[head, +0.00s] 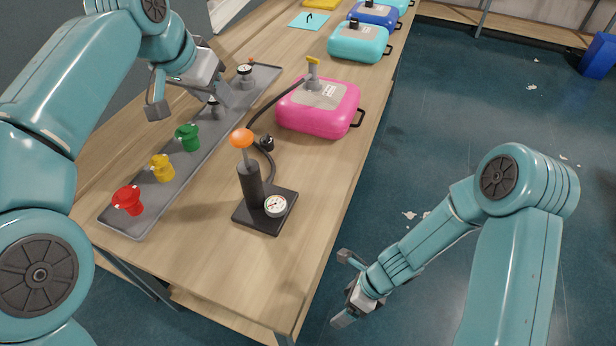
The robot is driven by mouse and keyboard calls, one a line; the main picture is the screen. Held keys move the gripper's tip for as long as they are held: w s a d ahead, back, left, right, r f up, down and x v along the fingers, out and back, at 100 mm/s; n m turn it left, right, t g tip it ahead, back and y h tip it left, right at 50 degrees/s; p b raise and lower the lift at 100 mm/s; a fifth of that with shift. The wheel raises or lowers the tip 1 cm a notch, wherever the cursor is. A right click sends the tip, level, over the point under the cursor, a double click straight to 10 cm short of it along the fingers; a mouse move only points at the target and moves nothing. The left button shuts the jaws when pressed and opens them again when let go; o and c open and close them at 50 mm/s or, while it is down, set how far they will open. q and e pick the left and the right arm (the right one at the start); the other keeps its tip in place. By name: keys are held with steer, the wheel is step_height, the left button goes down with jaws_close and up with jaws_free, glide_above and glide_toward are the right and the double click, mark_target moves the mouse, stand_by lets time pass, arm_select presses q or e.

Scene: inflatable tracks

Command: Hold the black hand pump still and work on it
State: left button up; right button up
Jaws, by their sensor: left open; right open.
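The black hand pump (251,187) stands upright on its square base on the wooden table. It has an orange knob on top and a round white gauge on the base. A black hose (262,122) runs from near the pump toward the pink inflatable case (320,118), which has a grey valve with a yellow top. My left gripper (190,108) is open above the grey tray, behind and left of the pump, near a dark fitting. My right gripper (343,288) is open, off the table's right edge and apart from the pump.
The grey tray (150,215) holds red (128,201), yellow (162,168) and green (187,138) caps and a gauge (244,73). Teal (358,44) and blue cases stand farther back. The table in front of the pump is clear. A blue bin (598,56) stands far right.

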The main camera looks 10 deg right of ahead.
steer(key=w+r+m+t+y, duration=0.2)
steer(key=w+r+m, duration=0.25)
steer(key=m, duration=0.35)
steer(key=n+t+y, duration=0.3)
steer(key=n+t, duration=0.1)
glide_toward(262, 188)
steer(key=s+d+f, duration=0.1)
steer(key=d, duration=0.1)
steer(key=s+d+f, duration=0.1)
steer(key=s+d, duration=0.1)
steer(key=s+d+f, duration=0.2)
steer(key=shift+f, duration=0.1)
steer(key=w+a+r+n+y, duration=0.2)
steer(key=w+r+n, duration=0.2)
steer(key=n, duration=0.3)
steer(key=x, duration=1.6)
steer(key=shift+a, duration=0.2)
jaws_close()
